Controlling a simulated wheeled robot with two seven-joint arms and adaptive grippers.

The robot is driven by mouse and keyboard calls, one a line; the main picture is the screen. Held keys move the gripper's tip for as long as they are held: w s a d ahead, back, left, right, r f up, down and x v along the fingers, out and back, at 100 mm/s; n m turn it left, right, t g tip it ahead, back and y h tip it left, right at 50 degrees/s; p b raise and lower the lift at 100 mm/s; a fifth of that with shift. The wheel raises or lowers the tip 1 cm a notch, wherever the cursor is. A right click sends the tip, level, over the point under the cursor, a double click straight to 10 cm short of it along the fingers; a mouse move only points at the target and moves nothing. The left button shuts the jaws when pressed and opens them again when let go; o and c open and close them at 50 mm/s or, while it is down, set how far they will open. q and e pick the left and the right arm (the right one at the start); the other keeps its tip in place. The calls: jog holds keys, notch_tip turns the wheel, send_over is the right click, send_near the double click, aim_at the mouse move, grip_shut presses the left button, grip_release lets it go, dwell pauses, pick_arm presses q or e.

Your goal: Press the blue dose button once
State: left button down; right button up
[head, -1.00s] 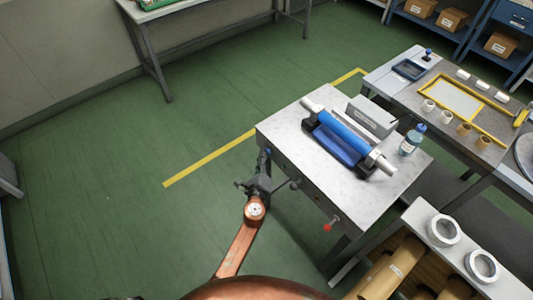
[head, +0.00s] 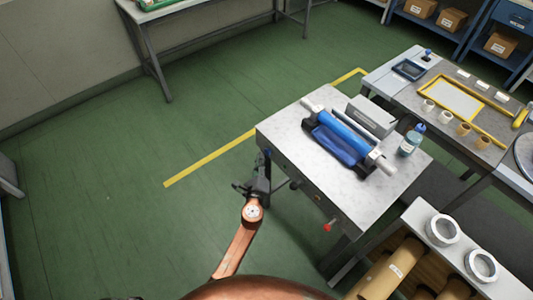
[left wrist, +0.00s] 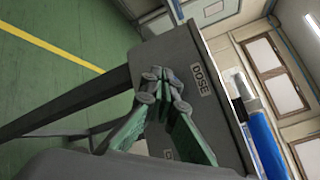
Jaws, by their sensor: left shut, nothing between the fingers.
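The dose station is the grey-topped bench (head: 290,125) with a blue roller (head: 345,140) on it. In the left wrist view its dark side panel (left wrist: 205,125) carries a plate lettered DOSE (left wrist: 201,80). My left gripper (left wrist: 163,84) is shut and empty, its fingertips in front of the panel just left of that plate. The blue dose button is not visible; the fingertips cover that part of the panel. I cannot tell whether they touch it. In the head view the left gripper (head: 265,160) is at the bench's left side, below the top. My right gripper is not in view.
A red knob (head: 328,226) sticks out from the bench's front side. A bottle (head: 411,140) stands on its top. A shelf with white rolls (head: 443,230) is at lower right. Another worktable (head: 400,85) adjoins behind. Green floor (head: 110,140) is clear to the left.

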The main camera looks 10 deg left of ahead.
pick_arm(q)
jog(key=shift+s+a, duration=0.2)
jog(key=s+a, duration=0.1)
jog(key=s, duration=0.1)
jog(key=s+a, duration=0.2)
jog(key=shift+p, duration=0.35)
dwell(0.8)
